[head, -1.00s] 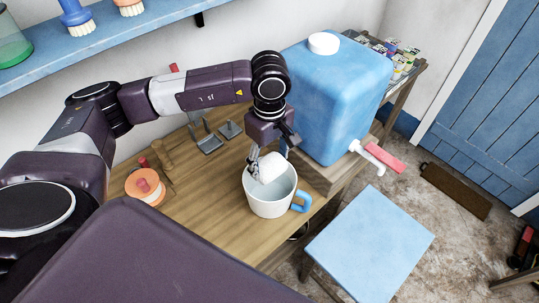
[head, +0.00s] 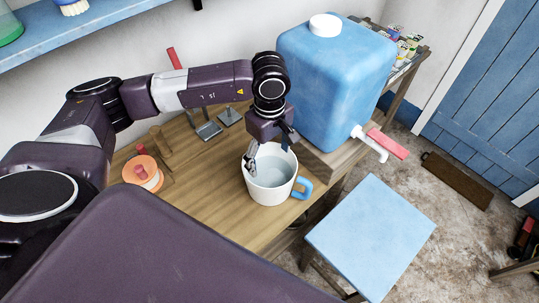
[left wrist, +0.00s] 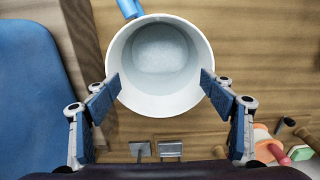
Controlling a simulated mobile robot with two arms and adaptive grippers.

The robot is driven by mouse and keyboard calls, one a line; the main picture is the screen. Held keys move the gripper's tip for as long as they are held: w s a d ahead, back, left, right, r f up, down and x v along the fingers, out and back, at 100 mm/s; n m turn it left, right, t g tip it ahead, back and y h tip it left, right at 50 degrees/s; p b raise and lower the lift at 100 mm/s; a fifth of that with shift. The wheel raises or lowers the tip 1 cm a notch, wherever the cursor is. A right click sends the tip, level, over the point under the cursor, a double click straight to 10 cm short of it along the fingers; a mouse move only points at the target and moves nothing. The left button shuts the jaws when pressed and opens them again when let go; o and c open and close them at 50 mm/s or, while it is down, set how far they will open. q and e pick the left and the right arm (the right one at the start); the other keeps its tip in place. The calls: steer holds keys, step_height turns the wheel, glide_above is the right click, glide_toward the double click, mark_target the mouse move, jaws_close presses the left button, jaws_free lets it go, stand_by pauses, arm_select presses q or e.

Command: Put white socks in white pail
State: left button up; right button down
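The white pail (head: 268,196), with a blue handle (head: 302,188), stands upright on the wooden table. My left gripper (head: 266,160) is over the pail's opening. In the left wrist view its fingers (left wrist: 160,86) are wide apart and hold nothing, one at each side of the pail's near rim. Inside the pail (left wrist: 113,60) a pale, rounded, textured patch (left wrist: 160,50) shows at the bottom; I cannot tell whether it is the white socks or the pail's floor. No white socks show clearly elsewhere. My right gripper is not in view.
A blue water tank (head: 335,85) with a red-handled tap (head: 388,145) stands behind the pail on a wooden block. An orange spool (head: 143,172) and metal brackets (head: 208,130) lie to the left. A blue stool (head: 370,235) stands at the right.

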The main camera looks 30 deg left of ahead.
arm_select(q)
steer(key=shift+r, duration=0.1)
stand_by(0.6)
step_height(320, 180, up, 7)
steer(key=p, duration=0.3)
stand_by(0.4)
